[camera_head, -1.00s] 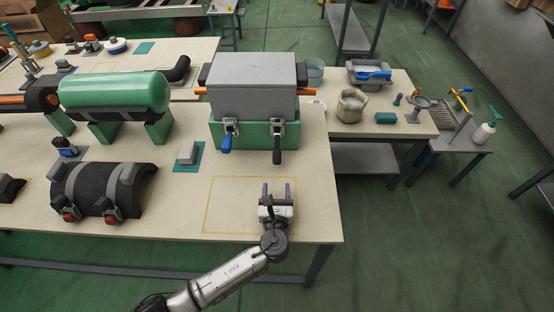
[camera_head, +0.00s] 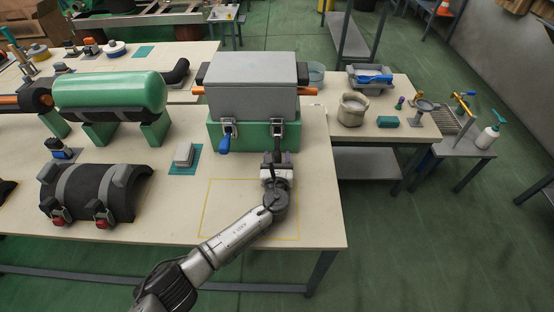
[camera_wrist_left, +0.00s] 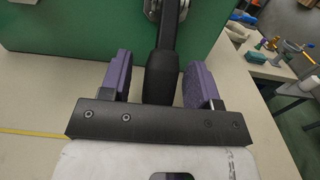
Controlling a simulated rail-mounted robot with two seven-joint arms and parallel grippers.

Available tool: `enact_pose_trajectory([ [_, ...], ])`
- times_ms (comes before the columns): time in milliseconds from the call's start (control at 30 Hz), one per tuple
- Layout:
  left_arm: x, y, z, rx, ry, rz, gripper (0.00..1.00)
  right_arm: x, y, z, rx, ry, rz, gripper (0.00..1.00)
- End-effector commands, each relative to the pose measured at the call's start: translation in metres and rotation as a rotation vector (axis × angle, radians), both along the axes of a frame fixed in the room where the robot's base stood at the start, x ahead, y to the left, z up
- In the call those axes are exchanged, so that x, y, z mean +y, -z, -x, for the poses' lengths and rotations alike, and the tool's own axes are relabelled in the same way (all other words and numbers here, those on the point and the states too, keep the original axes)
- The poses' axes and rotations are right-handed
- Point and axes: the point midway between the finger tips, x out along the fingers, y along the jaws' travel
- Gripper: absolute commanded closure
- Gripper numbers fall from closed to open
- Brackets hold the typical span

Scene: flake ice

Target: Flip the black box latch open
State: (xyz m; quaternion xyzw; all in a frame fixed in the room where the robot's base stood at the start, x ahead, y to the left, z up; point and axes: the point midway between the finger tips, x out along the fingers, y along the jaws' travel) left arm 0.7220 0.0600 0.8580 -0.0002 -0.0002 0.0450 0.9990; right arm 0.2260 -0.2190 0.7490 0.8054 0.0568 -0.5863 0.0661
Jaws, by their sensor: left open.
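The box has a grey lid (camera_head: 253,82) on a green base (camera_head: 303,141) on the workbench. Two latches are on its front face. The left latch has a blue handle (camera_head: 224,145). The right latch (camera_head: 278,131) has a black handle, which hangs down. My left gripper (camera_head: 277,158) is at the black handle, which partly hides behind it. In the left wrist view the black handle (camera_wrist_left: 161,78) stands between the two purple fingers (camera_wrist_left: 158,80), with gaps on both sides. The gripper is open. My right gripper is not in view.
A grey block on a teal mat (camera_head: 172,168) lies left of the box. A black half-shell (camera_head: 95,192) with straps and a green cylinder (camera_head: 110,92) are further left. The yellow-outlined area (camera_head: 225,215) in front of the box is bare.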

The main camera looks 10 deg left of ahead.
Motion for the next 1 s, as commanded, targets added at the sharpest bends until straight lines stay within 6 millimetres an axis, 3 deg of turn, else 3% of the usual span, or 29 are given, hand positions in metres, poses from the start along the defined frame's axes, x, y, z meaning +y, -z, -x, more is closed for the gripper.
enact_pose_trajectory([
  [233,-0.0001,-0.0001,-0.0002,0.000,0.000,0.000,0.44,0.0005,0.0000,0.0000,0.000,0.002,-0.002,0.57],
  [800,-0.0001,0.0002,0.0000,0.000,0.000,0.000,0.98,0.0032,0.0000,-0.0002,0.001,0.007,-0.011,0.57],
  [1000,0.0001,0.0000,0.0000,0.001,0.000,0.000,1.00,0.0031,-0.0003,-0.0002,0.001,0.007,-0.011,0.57],
])
